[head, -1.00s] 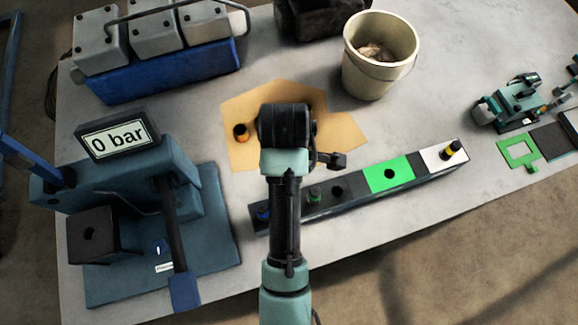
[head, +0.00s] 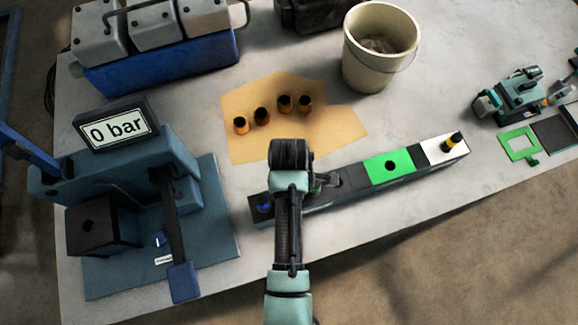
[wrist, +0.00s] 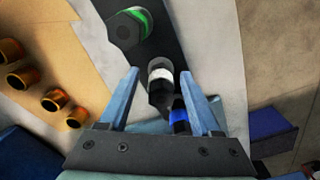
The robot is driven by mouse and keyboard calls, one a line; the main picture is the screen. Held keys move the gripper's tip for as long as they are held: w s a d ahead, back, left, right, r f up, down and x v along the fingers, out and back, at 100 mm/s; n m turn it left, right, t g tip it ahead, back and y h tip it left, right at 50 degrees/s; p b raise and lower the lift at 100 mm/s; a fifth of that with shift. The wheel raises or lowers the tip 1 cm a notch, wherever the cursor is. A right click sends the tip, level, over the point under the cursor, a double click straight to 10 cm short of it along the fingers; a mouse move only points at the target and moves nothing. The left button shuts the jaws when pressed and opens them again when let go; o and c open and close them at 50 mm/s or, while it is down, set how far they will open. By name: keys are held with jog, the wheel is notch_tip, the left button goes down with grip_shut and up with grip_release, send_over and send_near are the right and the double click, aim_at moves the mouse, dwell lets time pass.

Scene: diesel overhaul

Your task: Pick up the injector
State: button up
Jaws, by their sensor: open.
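Several injectors stand in the long dark rack (head: 350,199). In the head view the blue-banded injector (head: 263,205) is at the rack's left end and the yellow-banded injector (head: 452,142) at its right end. In the wrist view my gripper (wrist: 159,72) is open over the rack. A white-banded injector (wrist: 160,77) shows between its fingers, and the blue-banded one (wrist: 180,116) is close to the right finger. A green-banded injector (wrist: 128,27) is beyond the fingertips. Nothing is gripped.
Several copper-coloured cups (head: 261,116) stand on a tan sheet (head: 335,122) behind the rack. The test stand (head: 215,230) with a "0 bar" display (head: 117,130) is at left. A cream bucket (head: 375,75) stands behind.

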jog(key=shift+s+f, duration=0.1)
jog(key=shift+f, duration=0.1)
grip_shut()
dwell(1.3)
